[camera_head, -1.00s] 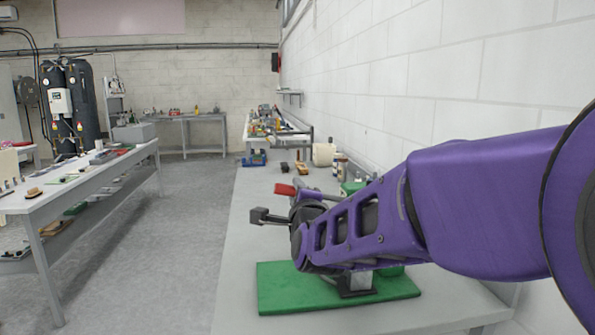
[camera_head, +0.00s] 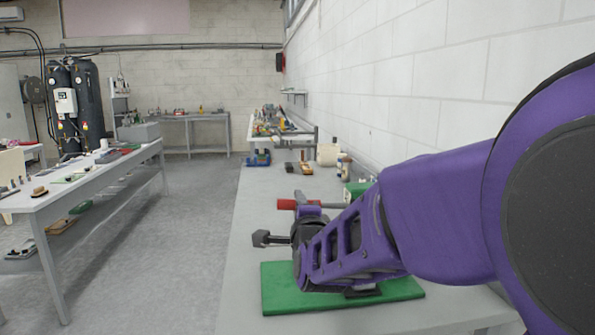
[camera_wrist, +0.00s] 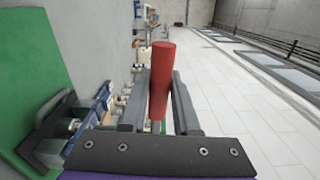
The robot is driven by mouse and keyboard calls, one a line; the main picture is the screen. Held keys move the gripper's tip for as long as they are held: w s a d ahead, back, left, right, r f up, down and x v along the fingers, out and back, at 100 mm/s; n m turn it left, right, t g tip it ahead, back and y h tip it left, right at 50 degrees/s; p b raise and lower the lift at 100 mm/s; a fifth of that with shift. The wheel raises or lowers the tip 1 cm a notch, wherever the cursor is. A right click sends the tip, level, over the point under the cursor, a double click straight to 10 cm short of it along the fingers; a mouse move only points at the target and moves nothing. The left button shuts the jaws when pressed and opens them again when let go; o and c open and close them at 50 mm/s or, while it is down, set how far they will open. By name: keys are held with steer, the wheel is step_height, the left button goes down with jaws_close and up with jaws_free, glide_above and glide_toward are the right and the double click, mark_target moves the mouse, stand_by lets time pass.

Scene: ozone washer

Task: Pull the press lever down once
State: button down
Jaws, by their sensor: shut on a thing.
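The press lever's red handle (camera_head: 287,204) shows just beyond my arm's end in the head view, lying nearly level. In the wrist view the red handle (camera_wrist: 162,85) runs between the two fingers of my gripper (camera_wrist: 160,95), which is shut on it. The handle's end sticks out past the fingers. The press's green base (camera_head: 290,299) lies flat on the bench below my arm. The green base (camera_wrist: 35,70) is also at the left of the wrist view. My arm hides most of the press body.
The grey bench (camera_head: 246,205) runs along the white wall on the right. Small items, including a beige roll (camera_head: 327,154) and a blue object (camera_head: 257,158), stand farther back. A second table (camera_head: 100,172) is at the left, with open floor between.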

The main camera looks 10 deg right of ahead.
steer(key=shift+f, duration=0.1)
steer(key=shift+f+n, duration=0.8)
steer(key=shift+f, duration=0.5)
steer(key=shift+f+n, duration=0.3)
steer(key=shift+f, duration=0.3)
steer(key=shift+d+r, duration=0.1)
steer(key=shift+r+m, duration=1.1)
steer(key=shift+r, duration=0.65)
